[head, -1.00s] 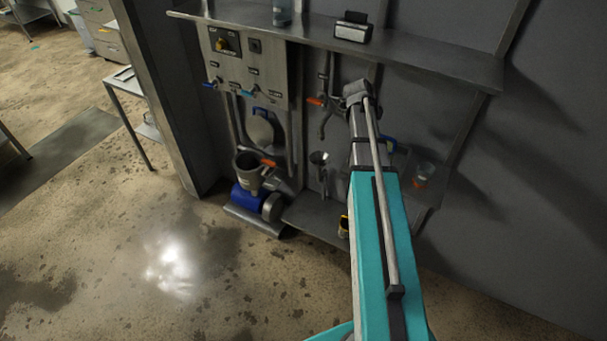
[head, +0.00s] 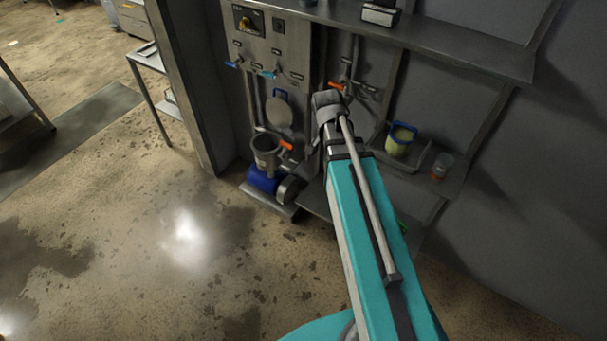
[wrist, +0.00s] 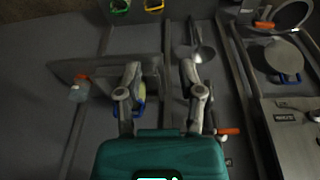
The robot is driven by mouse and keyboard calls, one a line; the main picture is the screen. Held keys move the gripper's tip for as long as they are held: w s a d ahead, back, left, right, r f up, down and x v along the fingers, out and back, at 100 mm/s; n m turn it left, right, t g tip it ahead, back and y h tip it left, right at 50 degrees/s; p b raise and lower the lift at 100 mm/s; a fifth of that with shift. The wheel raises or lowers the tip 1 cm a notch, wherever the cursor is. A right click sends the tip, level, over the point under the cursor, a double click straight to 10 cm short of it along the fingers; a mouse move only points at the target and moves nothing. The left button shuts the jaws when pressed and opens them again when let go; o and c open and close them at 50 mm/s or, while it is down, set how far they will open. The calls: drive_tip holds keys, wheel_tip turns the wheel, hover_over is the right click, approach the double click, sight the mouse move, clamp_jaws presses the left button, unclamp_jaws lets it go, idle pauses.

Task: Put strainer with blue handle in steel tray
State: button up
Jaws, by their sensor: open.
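The blue-handled strainer (head: 400,139), a pale yellow-green cup with a blue rim, stands on the right part of the lower shelf in the head view. It appears to stand in a shallow dark steel tray (head: 421,157). In the wrist view, the tray (wrist: 72,70) lies at left, and the strainer (wrist: 141,98) is partly hidden behind the left finger. My gripper (wrist: 161,78) is open and empty, its fingers pointing up the picture. The gap between its fingers lies right of the strainer. In the head view my arm hides the gripper.
A clear cup with orange (head: 441,167) stands right of the tray. Green (wrist: 120,6) and yellow (wrist: 154,6) handled containers are at the wrist view's top. A ladle (wrist: 203,55) hangs nearby. A blue pump (head: 262,181) and taps stand left. An upper shelf (head: 450,45) overhangs.

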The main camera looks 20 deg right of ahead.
drive_tip(key=s+a+n+g+y, duration=0.1)
drive_tip(key=s+a+n+y, duration=0.1)
drive_tip(key=s+a+n, duration=0.6)
drive_tip(key=shift+a+f+n, duration=0.25)
drive_tip(key=shift+a+n, duration=0.95)
drive_tip(key=shift+a, duration=0.7)
